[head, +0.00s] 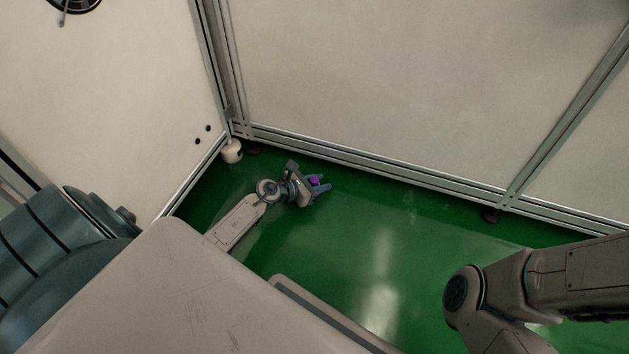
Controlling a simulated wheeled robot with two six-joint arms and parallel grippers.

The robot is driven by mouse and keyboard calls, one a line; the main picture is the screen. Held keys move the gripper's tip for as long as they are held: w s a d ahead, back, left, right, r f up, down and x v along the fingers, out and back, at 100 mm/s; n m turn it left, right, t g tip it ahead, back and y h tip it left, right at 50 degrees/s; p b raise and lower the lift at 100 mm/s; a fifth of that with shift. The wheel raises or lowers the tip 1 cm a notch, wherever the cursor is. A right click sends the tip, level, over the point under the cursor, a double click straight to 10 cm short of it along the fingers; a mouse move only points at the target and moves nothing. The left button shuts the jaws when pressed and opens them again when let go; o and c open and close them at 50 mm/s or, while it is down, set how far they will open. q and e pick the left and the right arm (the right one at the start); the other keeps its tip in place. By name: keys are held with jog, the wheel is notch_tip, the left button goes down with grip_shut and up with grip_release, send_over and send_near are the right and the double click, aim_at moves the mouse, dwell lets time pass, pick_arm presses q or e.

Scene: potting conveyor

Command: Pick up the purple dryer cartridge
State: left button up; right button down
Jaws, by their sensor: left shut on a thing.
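The purple dryer cartridge (314,181) shows as a small purple patch between the fingers of my left gripper (320,187). My left gripper is shut on it, low over the green floor near the corner of the wall panels. The fingers hide most of the cartridge. I cannot tell whether the cartridge touches the floor. My right arm comes in at the lower right, but its gripper is out of view.
A small white round object (232,151) stands at the corner of the panels. A metal-framed wall panel (400,90) runs behind the left gripper, with dark feet along its base. The green floor (400,240) between the two arms is clear.

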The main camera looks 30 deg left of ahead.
pick_arm(q)
jog(key=shift+r+p, duration=0.65)
jog(key=shift+r, duration=0.05)
notch_tip(320, 180, up, 3)
jog(key=p, duration=0.2)
jog(key=shift+f+p, duration=0.15)
jog(key=shift+p, duration=0.15)
jog(key=s+a, duration=0.1)
jog(key=s, duration=0.3)
jog(key=s+a+p, duration=0.1)
jog(key=s, duration=0.4)
jog(key=s+a+p, duration=0.1)
jog(key=s+a, duration=0.1)
jog(key=s, duration=0.3)
jog(key=shift+a+r, duration=0.1)
jog(key=shift+r, duration=0.3)
jog(key=shift+s+a, duration=0.2)
jog(key=shift+s, duration=0.5)
jog(key=shift+r, duration=0.1)
